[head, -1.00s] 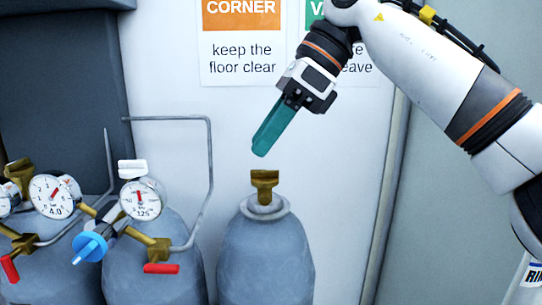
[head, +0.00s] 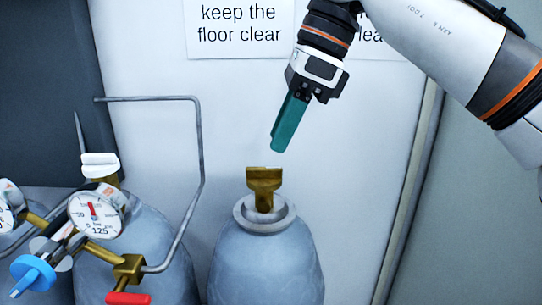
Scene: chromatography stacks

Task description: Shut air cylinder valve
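The cylinder at the right (head: 265,265) has only a bare brass valve stem (head: 264,185). My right gripper (head: 283,142), with teal fingers, points down just above and right of that stem, apart from it and holding nothing visible. The fingers overlap from this side, so their opening is unclear. My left gripper is out of view.
A bent grey pipe (head: 200,150) rises between the middle and right cylinders and runs along the wall. Another gauge (head: 8,205) is cut off at the left edge. A wall sign (head: 240,25) hangs above. The wall right of the right cylinder is clear.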

